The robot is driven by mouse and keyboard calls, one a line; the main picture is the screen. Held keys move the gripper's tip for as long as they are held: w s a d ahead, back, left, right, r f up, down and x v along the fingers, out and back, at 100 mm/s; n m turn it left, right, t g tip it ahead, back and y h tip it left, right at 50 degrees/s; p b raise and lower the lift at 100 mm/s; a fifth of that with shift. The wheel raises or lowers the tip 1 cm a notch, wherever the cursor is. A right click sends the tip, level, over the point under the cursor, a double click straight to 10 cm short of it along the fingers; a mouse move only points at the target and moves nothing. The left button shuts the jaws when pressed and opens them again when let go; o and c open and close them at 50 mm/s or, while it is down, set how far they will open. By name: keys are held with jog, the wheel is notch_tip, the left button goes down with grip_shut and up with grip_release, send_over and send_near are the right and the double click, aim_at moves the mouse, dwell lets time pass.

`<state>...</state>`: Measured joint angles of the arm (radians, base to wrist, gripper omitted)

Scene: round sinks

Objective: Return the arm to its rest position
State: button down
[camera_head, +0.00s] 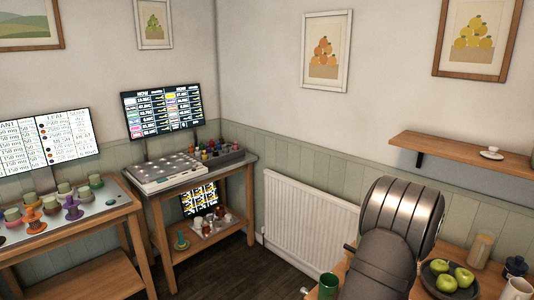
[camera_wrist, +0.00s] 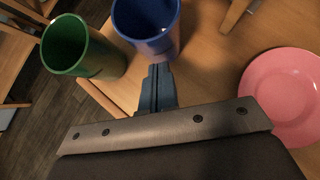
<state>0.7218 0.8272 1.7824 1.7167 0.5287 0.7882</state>
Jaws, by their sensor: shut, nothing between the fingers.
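My gripper (camera_wrist: 157,78) shows in the wrist view with its fingers together and nothing between them. Its fingertips point toward a blue cup (camera_wrist: 148,38), which appears just beyond them; I cannot tell how far apart they are. A green cup (camera_wrist: 80,52) is to the left of the fingers, and a pink plate (camera_wrist: 288,98) is to the right. In the head view my arm rises over the wooden table at the lower right. My gripper is hidden or out of frame there.
In the head view, a green cup (camera_head: 328,287) stands left of my arm. A dark bowl (camera_head: 428,282) of green apples and a jar (camera_head: 481,248) are right of it. A wall shelf (camera_head: 455,156) juts out above. A white radiator (camera_head: 308,225) and two workbenches stand left.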

jog(key=s, duration=0.2)
jog(key=s+r, duration=0.1)
jog(key=s, duration=0.1)
jog(key=shift+s+d, duration=0.2)
jog(key=v, duration=0.9)
jog(key=x, duration=1)
jog(key=shift+a+f, duration=0.1)
jog(key=w, duration=0.3)
jog(key=shift+w+a, duration=0.15)
jog(key=shift+w, duration=0.2)
jog(key=shift+s, duration=0.1)
jog(key=s, duration=0.7)
jog(key=shift+s+d, duration=0.1)
jog(key=shift+d, duration=0.2)
jog(key=v, duration=1)
jog(key=w+a+n+g+y, duration=0.1)
jog(key=n, duration=0.4)
jog(key=w+n+g, duration=0.1)
jog(key=w+n, duration=0.1)
jog(key=n, duration=0.3)
jog(key=w+a+n+g+y, duration=0.1)
jog(key=n, duration=0.4)
jog(key=shift+w+a+f+y, duration=0.2)
jog(key=shift+a+y, duration=0.1)
